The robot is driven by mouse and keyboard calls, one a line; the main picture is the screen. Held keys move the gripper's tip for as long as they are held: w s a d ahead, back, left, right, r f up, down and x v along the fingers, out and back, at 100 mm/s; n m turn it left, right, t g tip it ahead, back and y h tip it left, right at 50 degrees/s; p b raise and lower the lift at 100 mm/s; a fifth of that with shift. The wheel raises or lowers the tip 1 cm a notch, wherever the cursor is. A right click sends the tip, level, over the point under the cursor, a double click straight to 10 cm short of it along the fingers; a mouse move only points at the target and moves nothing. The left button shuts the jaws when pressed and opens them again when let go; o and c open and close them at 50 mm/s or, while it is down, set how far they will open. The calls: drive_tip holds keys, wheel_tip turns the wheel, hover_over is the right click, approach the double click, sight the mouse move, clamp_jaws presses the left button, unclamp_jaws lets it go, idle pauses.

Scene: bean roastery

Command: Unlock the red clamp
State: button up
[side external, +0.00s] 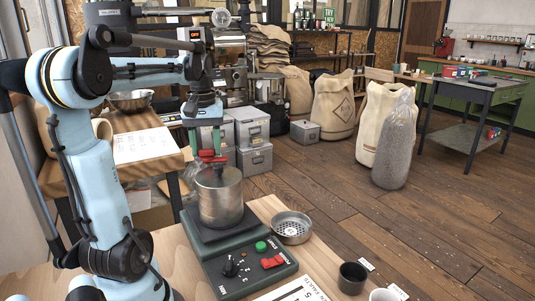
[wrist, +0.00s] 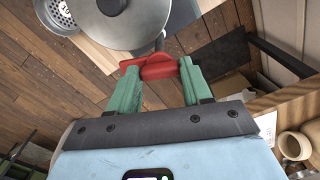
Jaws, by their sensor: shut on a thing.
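The red clamp (side external: 210,155) sits at the top of a lidded steel pot (side external: 220,198), above its lid. In the wrist view the red clamp (wrist: 156,67) lies at the pot's edge, between my green fingers. My gripper (side external: 207,147) comes down from above and is shut on the clamp, one finger on each side, as the wrist view also shows (wrist: 158,75). The pot stands upright on a dark plate of a green-cased machine (side external: 222,275). The fingers partly hide the clamp, and I cannot tell whether its latch is locked.
A perforated steel dish (side external: 291,228) stands right of the machine, with a dark cup (side external: 352,277) and a pale cup (side external: 383,295) at the table's front edge. Grey boxes (side external: 254,158) stand on the floor behind.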

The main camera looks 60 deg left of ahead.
drive_tip(key=shift+n, duration=2.2)
drive_tip(key=o, duration=1.1)
drive_tip(key=shift+c, duration=0.2)
wheel_tip(320, 180, up, 12)
